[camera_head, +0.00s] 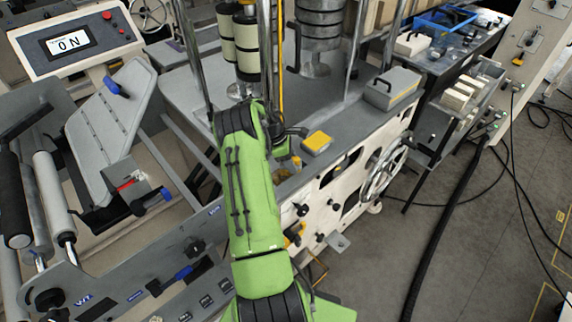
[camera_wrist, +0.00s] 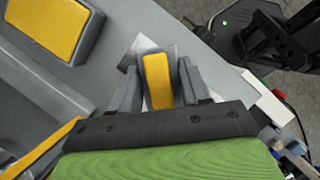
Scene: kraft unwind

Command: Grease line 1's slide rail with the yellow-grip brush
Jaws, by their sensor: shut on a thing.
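My gripper (camera_wrist: 160,68) is shut on the yellow-grip brush (camera_wrist: 158,82), whose yellow face shows between the two grey fingers in the wrist view. A pale flat piece shows around and beyond the fingertips; I cannot tell whether it is part of the brush. The bristles are not visible. In the head view my green arm reaches over the front edge of the grey machine deck (camera_head: 185,95), and it hides most of the gripper. I cannot make out for certain which part is line 1's slide rail.
A grey block with a yellow top (camera_head: 317,142) sits on the deck near the gripper; it also shows in the wrist view (camera_wrist: 62,28). A grey box (camera_head: 391,89) stands farther right. A handwheel (camera_head: 384,168) is on the front panel. Upright posts and rollers stand behind. Floor at right has cables.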

